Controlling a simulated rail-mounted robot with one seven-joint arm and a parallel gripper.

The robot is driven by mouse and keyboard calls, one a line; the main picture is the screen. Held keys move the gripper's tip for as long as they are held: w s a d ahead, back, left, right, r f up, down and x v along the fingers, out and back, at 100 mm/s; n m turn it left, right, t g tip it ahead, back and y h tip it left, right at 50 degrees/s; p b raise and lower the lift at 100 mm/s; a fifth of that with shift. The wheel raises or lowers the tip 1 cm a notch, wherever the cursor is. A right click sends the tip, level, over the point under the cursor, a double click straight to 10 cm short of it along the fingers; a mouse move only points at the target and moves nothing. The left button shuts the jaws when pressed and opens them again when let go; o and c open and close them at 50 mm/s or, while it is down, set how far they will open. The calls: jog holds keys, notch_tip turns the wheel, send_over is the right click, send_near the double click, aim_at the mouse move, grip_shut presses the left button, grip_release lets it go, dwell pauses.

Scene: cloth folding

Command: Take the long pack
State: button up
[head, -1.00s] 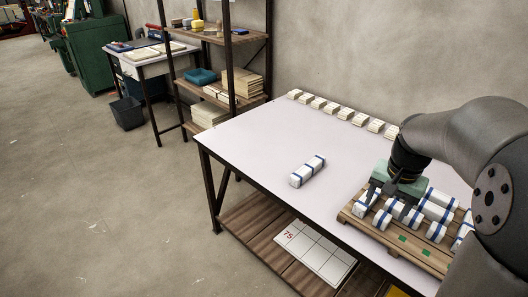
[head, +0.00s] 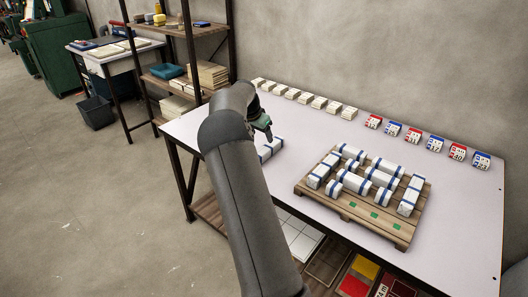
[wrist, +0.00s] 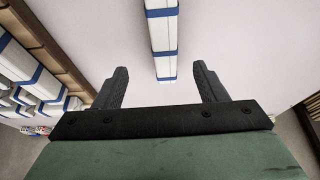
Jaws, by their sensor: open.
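The long pack, white with blue bands, lies alone on the table left of the pallet (head: 400,236). In the head view my arm hides part of it, and one end of the pack (head: 272,148) shows. In the wrist view the long pack (wrist: 163,38) runs from the top edge down to between the fingertips. My gripper (head: 264,132) is above the pack in the head view, open and empty. In the wrist view my gripper (wrist: 161,72) has one finger to each side of the pack's near end, apart from it.
Several white, blue-banded packs (head: 383,180) lie on the wooden pallet; some show at left in the wrist view (wrist: 36,75). Small pale stacks (head: 305,98) and red and blue labelled blocks (head: 413,135) line the table's back. The table top (head: 460,205) is clear at right.

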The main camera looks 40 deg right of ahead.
aim_at(266, 148)
jog(key=x, duration=0.5)
jog(key=shift+w+d+f, duration=0.1)
jog(key=shift+f, duration=0.2)
jog(key=x, duration=0.5)
jog(key=shift+w+d+p, duration=0.15)
jog(key=shift+w+p, duration=0.2)
jog(key=shift+r, duration=0.1)
jog(key=shift+c, duration=0.3)
jog(key=c, duration=1.1)
